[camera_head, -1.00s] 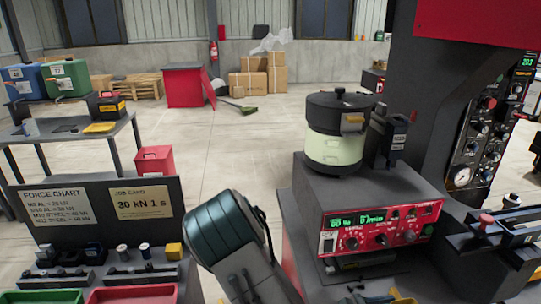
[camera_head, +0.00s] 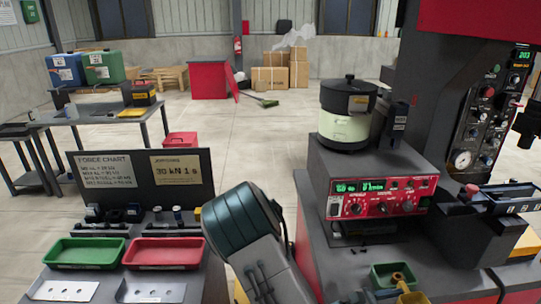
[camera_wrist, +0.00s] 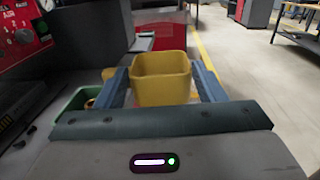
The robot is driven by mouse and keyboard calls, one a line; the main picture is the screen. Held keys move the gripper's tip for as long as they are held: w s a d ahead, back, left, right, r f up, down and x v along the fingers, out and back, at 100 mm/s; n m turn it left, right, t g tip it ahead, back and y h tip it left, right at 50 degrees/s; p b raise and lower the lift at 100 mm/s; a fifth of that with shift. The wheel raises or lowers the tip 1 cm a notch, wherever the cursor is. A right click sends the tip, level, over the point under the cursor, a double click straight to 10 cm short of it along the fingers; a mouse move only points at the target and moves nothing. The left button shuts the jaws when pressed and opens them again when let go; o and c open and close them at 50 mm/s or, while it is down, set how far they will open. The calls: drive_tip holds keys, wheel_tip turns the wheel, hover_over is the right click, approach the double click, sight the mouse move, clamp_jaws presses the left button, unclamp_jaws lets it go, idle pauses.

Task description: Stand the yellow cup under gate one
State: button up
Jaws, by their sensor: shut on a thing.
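The yellow cup (camera_wrist: 160,82) is in the wrist view, upright, its open rim towards me. My gripper (camera_wrist: 161,72) is shut on it, with one blue-grey finger on each side. What lies directly beneath the cup is hidden. The feeder bowl (camera_head: 347,108), black over cream, stands on a box with a red control panel (camera_head: 381,197). I cannot tell which part is gate one.
A green bin (camera_head: 381,277) sits right of my arm. A dark rail fixture (camera_head: 495,195) and a gauge panel (camera_head: 475,140) stand further right. A green tray (camera_head: 85,252) and a red tray (camera_head: 163,253) lie left. Open floor lies behind.

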drive_tip(key=w+a+f+n+t+y, duration=0.3)
drive_tip(key=w+a+n+t+y, duration=0.25)
drive_tip(key=w+a+t, duration=0.35)
drive_tip(key=w+a+f+n+t+y, duration=0.45)
drive_tip(key=w+a+n, duration=0.2)
drive_tip(key=w, duration=0.35)
drive_tip(key=shift+s+a+f+n+t+y, duration=0.1)
drive_tip(key=shift+s+f+n+t+y, duration=0.35)
drive_tip(key=shift+s+n+y, duration=0.65)
drive_tip(key=shift+s+f+n+t+y, duration=0.35)
drive_tip(key=shift+n+t+y, duration=0.15)
drive_tip(key=shift+y, duration=1.05)
drive_tip(key=shift+s+a+f+n+t+y, duration=0.1)
drive_tip(key=shift+s+f+n+t+y, duration=0.3)
drive_tip(key=shift+s+n+y, duration=0.7)
drive_tip(key=shift+w+m+y, duration=0.25)
drive_tip(key=shift+w+m, duration=0.05)
drive_tip(key=shift+w, duration=0.05)
